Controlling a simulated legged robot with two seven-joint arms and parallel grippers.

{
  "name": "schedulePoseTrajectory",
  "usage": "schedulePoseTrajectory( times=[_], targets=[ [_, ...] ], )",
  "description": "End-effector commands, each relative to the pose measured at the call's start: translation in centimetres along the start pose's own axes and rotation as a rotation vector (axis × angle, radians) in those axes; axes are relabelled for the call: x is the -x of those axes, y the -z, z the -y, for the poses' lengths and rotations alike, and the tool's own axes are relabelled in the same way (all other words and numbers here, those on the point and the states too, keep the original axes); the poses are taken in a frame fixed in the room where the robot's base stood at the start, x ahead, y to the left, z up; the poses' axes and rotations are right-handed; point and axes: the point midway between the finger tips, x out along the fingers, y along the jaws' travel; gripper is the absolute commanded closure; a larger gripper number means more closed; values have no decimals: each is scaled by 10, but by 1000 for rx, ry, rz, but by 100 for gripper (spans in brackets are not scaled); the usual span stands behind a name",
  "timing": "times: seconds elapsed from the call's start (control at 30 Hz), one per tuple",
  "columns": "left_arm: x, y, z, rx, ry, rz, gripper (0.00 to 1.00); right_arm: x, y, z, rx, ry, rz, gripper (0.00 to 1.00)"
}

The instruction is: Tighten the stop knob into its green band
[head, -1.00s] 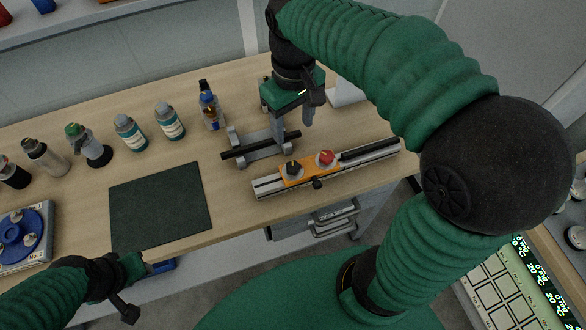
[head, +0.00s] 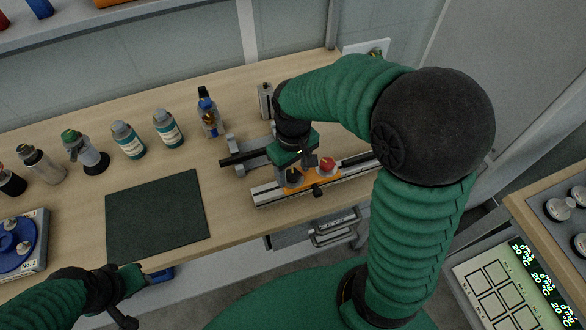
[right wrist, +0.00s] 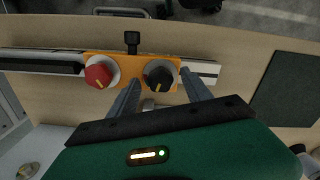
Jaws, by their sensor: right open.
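An orange carriage (head: 304,185) sits on a grey rail (head: 268,194) and bears a black knob (head: 293,176) and a red knob (head: 327,166). A small black knob (head: 317,191) sticks out of its front edge. I cannot tell which is the stop knob; no green band is discernible. My right gripper (head: 295,174) points down at the black knob, open. In the right wrist view its fingers (right wrist: 161,80) appear either side of the black knob (right wrist: 159,78), with the red knob (right wrist: 98,74) outside; contact is unclear. My left gripper (head: 132,282) is by the table's front edge, its jaws unclear.
A dark mat (head: 158,212) lies left of the rail. Several bottles stand along the back, including a white-labelled one (head: 167,128). A dark bar on grey supports (head: 246,156) is just behind the rail. A blue round device (head: 15,242) stands at far left.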

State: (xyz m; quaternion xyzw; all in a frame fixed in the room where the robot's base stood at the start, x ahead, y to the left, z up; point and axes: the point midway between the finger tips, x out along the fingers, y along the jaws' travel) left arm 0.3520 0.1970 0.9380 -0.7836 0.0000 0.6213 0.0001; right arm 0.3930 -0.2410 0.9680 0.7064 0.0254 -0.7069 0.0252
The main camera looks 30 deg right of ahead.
Motion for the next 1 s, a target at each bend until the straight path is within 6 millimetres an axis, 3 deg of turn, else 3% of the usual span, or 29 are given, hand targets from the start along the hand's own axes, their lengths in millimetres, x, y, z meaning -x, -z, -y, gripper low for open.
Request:
schedulePoseTrajectory(
  times=[0.07,0.43,0.63,0.8,1.0],
  targets=[
    [0,0,0,0,0,0,64,0,0,0,0,0,0,50],
    [0,0,0,0,0,0,64,0,0,0,0,0,0,99],
    [10,2,0,0,0,0,64,4,0,0,-58,0,1,100],
    [34,8,0,0,0,0,64,7,0,1,-289,0,4,100],
    [42,10,0,0,0,0,64,2,1,1,-451,0,1,100]
  ],
)
